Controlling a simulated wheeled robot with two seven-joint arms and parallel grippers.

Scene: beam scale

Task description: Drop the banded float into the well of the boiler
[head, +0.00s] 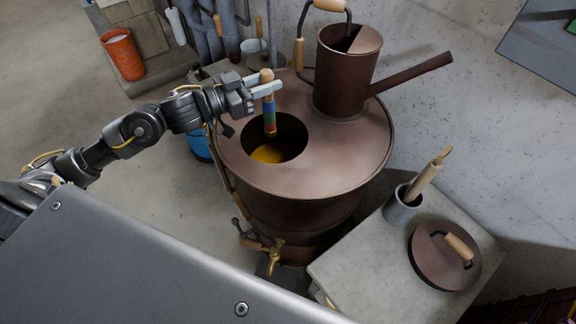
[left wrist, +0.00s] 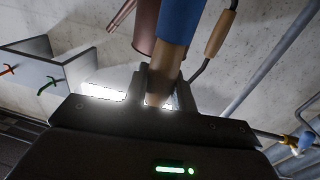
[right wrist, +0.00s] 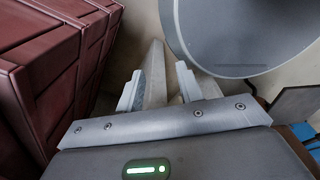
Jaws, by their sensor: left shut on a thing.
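The banded float (head: 269,112) has a wooden top and blue, green and red bands below. My left gripper (head: 265,88) is shut on its wooden top and holds it upright over the round well (head: 277,140) of the copper boiler (head: 330,160). The float's lower end shows against the well opening; yellow liquid lies inside. In the left wrist view the float's wooden part (left wrist: 168,62) and blue band stand between the fingers. My right gripper (right wrist: 160,85) is open in the right wrist view, with nothing clearly between its fingers, and is out of the head view.
A copper can (head: 345,75) with a long spout stands on the boiler's top, behind the well. A grey ledge (head: 350,270) at the right bears a lid (head: 440,265) and a cup (head: 400,208) with a wooden tool. Dark red crates (right wrist: 50,70) stand beside my right gripper.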

